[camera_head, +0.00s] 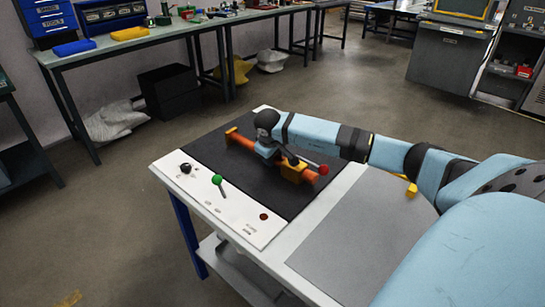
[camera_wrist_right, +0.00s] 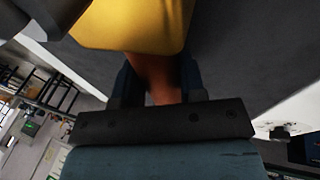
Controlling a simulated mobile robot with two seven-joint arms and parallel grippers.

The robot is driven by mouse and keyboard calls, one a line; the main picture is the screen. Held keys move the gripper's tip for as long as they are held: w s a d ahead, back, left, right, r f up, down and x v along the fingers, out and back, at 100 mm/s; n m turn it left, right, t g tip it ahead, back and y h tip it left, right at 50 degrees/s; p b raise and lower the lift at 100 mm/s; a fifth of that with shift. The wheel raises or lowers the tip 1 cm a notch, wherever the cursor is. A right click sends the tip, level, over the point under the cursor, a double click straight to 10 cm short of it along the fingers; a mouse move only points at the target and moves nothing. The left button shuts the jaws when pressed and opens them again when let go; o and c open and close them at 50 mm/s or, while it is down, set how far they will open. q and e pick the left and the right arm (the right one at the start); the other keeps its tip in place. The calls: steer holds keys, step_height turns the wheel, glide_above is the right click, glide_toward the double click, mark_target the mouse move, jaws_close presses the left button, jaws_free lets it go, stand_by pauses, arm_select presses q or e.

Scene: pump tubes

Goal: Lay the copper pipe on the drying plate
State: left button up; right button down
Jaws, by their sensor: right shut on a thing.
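The copper pipe (camera_head: 242,141) lies lengthwise over the black mat of the bench, at its two yellow holders (camera_head: 292,171). My right gripper (camera_head: 278,157) is shut on the pipe near its middle. In the right wrist view the brown pipe (camera_wrist_right: 156,78) shows between the dark fingers (camera_wrist_right: 157,90), close to a large yellow block (camera_wrist_right: 130,22). Whether the pipe is seated in the holders or just raised cannot be told. A flat grey plate (camera_head: 352,232), probably the drying plate, lies bare to the right of the mat. My left gripper is not in view.
A white control panel (camera_head: 220,205) with a green-topped lever (camera_head: 217,180) borders the mat's left side. A red knob (camera_head: 323,169) is by the pipe's near end. A small yellow piece (camera_head: 411,189) shows below my right arm. The grey plate's visible surface is clear.

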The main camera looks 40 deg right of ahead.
steer(key=shift+f, duration=0.1)
steer(key=c, duration=0.7)
jaws_free()
steer(key=shift+a+r, duration=0.1)
steer(key=shift+r, duration=0.35)
arm_select(q)
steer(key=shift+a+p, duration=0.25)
steer(key=shift+p, duration=0.7)
arm_select(e)
steer(key=v, duration=1.1)
steer(key=shift+s, duration=0.15)
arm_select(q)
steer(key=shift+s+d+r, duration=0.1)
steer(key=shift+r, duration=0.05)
arm_select(e)
steer(key=shift+a+r, duration=0.15)
steer(key=shift+r, duration=0.1)
